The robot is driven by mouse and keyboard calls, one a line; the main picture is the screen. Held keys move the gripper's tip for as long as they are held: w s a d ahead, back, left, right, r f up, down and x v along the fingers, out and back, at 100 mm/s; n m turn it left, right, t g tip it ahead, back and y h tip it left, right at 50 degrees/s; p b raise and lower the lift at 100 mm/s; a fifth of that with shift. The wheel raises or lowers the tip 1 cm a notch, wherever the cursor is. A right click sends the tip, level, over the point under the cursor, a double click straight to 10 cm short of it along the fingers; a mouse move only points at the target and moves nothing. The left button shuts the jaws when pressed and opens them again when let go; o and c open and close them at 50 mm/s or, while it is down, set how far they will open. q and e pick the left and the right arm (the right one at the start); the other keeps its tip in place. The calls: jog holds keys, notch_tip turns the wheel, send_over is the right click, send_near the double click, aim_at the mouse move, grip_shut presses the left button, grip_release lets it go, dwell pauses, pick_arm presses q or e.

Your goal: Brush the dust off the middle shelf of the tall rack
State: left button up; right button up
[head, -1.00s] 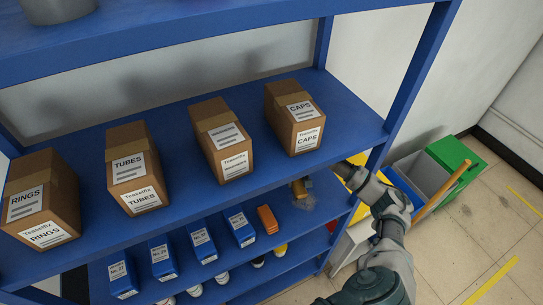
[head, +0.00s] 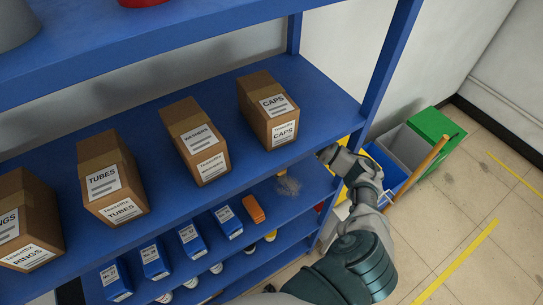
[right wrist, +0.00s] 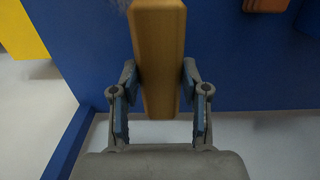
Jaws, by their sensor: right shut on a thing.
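The middle shelf (head: 307,207) of the tall blue rack is partly covered from above by the shelf with cartons. A grey patch of dust (head: 289,186) lies near its right end. My right gripper (head: 326,155) is at the rack's right front, beside the edge of the carton shelf. In the right wrist view, the right gripper (right wrist: 158,95) is shut on the yellow-brown handle of a brush (right wrist: 158,55), which points over the blue shelf. In the head view, only a small yellowish piece of the brush (head: 281,173) shows by the dust; its bristles are hidden. My left gripper is out of view.
An orange item (head: 253,209) and several blue boxes (head: 228,221) stand left of the dust. Brown cartons (head: 268,108) stand on the shelf above. The rack's right post (head: 385,75) is close to my arm. Bins (head: 408,150) and a wooden pole (head: 420,168) stand at right.

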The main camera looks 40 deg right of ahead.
jog(key=f, duration=0.1)
jog(key=d+f, duration=0.1)
jog(key=f, duration=0.1)
jog(key=shift+d+f, duration=0.35)
jog(key=shift+w+a+f, duration=0.1)
jog(key=shift+a+f, duration=0.05)
jog(key=shift+f, duration=0.35)
jog(key=shift+a, duration=0.45)
jog(key=shift+d, duration=0.15)
jog(key=shift+d+f, duration=0.25)
jog(key=shift+f, duration=0.15)
jog(key=shift+a+f, duration=0.25)
jog(key=shift+a, duration=0.05)
jog(key=shift+d+f, duration=0.2)
jog(key=shift+f, duration=0.2)
